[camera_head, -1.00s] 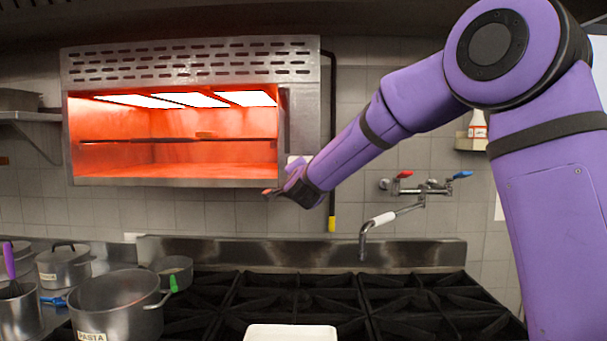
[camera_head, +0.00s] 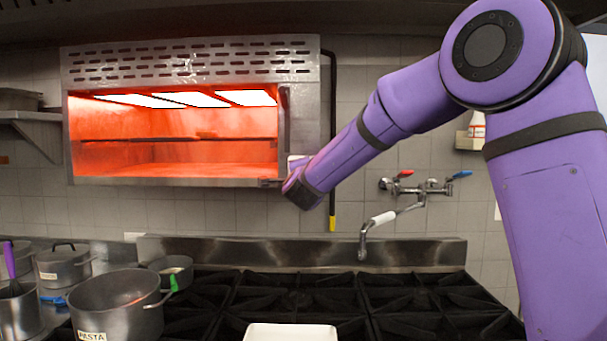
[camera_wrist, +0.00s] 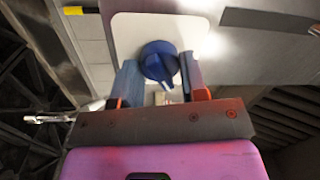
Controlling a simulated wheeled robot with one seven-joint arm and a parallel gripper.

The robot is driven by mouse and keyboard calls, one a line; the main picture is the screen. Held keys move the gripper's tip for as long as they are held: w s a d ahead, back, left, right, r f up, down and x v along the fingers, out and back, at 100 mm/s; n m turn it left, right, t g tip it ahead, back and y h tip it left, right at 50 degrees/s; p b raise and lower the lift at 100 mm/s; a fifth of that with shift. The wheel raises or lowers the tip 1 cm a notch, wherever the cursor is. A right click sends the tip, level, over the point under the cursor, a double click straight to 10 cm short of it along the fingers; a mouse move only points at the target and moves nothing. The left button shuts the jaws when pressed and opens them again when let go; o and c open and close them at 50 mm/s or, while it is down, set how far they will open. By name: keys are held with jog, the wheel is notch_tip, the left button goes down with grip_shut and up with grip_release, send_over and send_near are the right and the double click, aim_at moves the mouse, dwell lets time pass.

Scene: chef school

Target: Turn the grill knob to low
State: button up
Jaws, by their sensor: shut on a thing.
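The grill (camera_head: 300,120) is a wall-mounted steel unit, lit red inside, with bright heating panels at its top. The blue round knob (camera_wrist: 158,56) sits on a white plate (camera_wrist: 125,30) on the grill's steel front in the wrist view. My gripper (camera_wrist: 160,78) has one finger on each side of the knob and is shut on it. In the head view my gripper (camera_head: 270,182) is at the grill's lower right corner. The knob is hidden there, and its setting cannot be read.
A black pipe with a yellow end (camera_head: 332,222) hangs right of the grill. A wall tap (camera_head: 400,205) is further right. Below are black stove grates (camera_head: 290,295), a pasta pot (camera_head: 115,300), other pots and a white tray (camera_head: 290,333).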

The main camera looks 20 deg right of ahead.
jog(key=o, duration=0.9)
jog(key=v, duration=1)
jog(key=shift+s+f, duration=0.1)
jog(key=shift+s, duration=0.3)
